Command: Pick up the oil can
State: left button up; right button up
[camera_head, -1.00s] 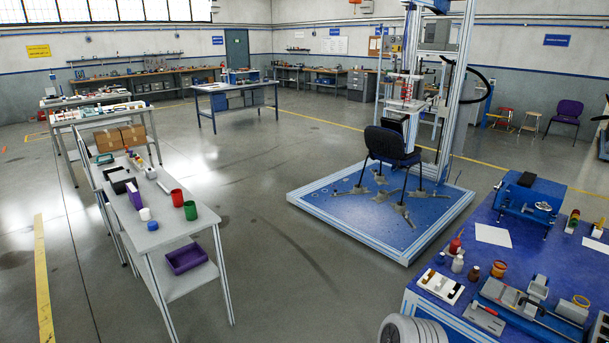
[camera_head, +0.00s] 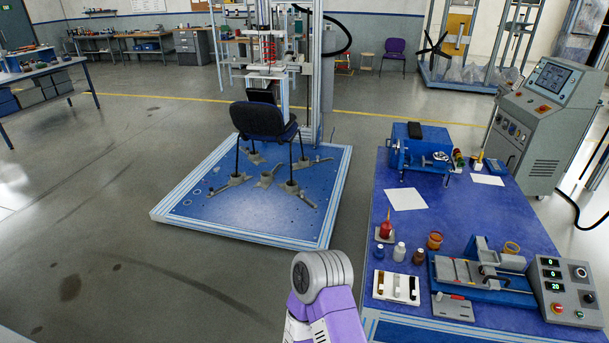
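The oil can (camera_head: 386,230) is a small red can with a thin yellow-orange spout. It stands upright on a small light square near the left edge of the blue-topped bench (camera_head: 420,215). Neither gripper shows. Only a grey and purple link of one of my arms rises at the bottom centre, left of the bench and apart from the oil can.
Close to the can are a white bottle (camera_head: 399,251), an orange-rimmed jar (camera_head: 435,240), a small blue-capped bottle (camera_head: 379,250) and a brown bottle (camera_head: 418,257). A fixture (camera_head: 484,272) and a control box (camera_head: 568,288) stand to the right.

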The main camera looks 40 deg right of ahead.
aim_at(386, 230)
jog(key=z, duration=0.45)
jog(key=i, duration=2.3)
jog(key=z, duration=2.15)
jog(key=i, duration=1.15)
jog(key=z, duration=0.95)
